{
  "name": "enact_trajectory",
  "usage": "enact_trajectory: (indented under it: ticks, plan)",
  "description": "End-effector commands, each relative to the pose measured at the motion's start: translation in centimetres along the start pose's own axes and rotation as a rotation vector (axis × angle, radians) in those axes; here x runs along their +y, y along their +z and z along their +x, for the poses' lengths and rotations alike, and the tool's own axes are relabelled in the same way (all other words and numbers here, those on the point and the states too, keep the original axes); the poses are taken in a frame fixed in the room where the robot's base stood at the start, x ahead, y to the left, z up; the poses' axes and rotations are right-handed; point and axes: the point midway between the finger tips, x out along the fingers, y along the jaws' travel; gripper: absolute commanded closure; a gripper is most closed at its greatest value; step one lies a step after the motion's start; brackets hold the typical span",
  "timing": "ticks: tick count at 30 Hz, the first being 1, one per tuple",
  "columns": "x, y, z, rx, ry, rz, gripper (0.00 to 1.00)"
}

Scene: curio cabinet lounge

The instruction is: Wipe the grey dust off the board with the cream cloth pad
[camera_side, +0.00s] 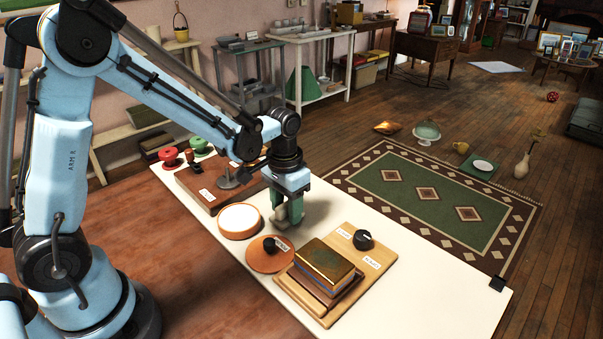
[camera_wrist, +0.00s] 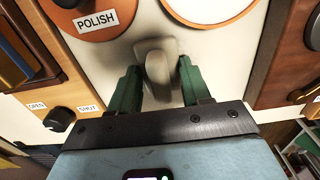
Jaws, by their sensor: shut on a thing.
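My gripper (camera_side: 289,207) points down over the white tabletop, between the white round dish and the wooden board. In the wrist view its two green fingers (camera_wrist: 158,84) are shut on a pale grey-cream piece, which looks like the cloth pad (camera_wrist: 158,66). The pad also shows in the side view (camera_side: 281,215), low at the tabletop; I cannot tell whether it touches. A light wooden board (camera_side: 338,257) lies to the right and a brown board (camera_side: 205,199) to the left. I cannot make out grey dust on either.
A terracotta disc (camera_side: 262,261) with a black knob and a POLISH label sits close in front. A white dish (camera_side: 239,219) with an orange rim stands beside my gripper. A gold-topped box (camera_side: 324,262) and a black knob (camera_side: 363,239) are on the light board.

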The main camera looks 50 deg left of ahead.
Motion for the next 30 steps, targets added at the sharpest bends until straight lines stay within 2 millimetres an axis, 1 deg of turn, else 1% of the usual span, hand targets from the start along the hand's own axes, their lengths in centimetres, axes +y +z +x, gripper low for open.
enact_trajectory:
  ticks: [1,6,7,10,17,18,20,30]
  plan:
    - [-0.6,0.0,0.1,0.0,0.0,-0.003,1.0]
    - [-2.1,0.0,0.3,0.0,0.0,-0.004,1.0]
    - [-2.4,0.0,0.0,0.0,0.0,-0.003,1.0]
    - [-3.3,0.0,0.2,0.0,0.0,-0.004,1.0]
    - [-5.2,0.0,-0.2,0.0,0.0,-0.001,1.0]
    - [-5.0,0.0,-0.5,0.0,0.0,0.0,1.0]
    - [-5.0,0.1,-2.0,0.0,0.0,0.001,1.0]
    - [-5.0,0.0,-4.8,0.0,0.0,0.0,1.0]
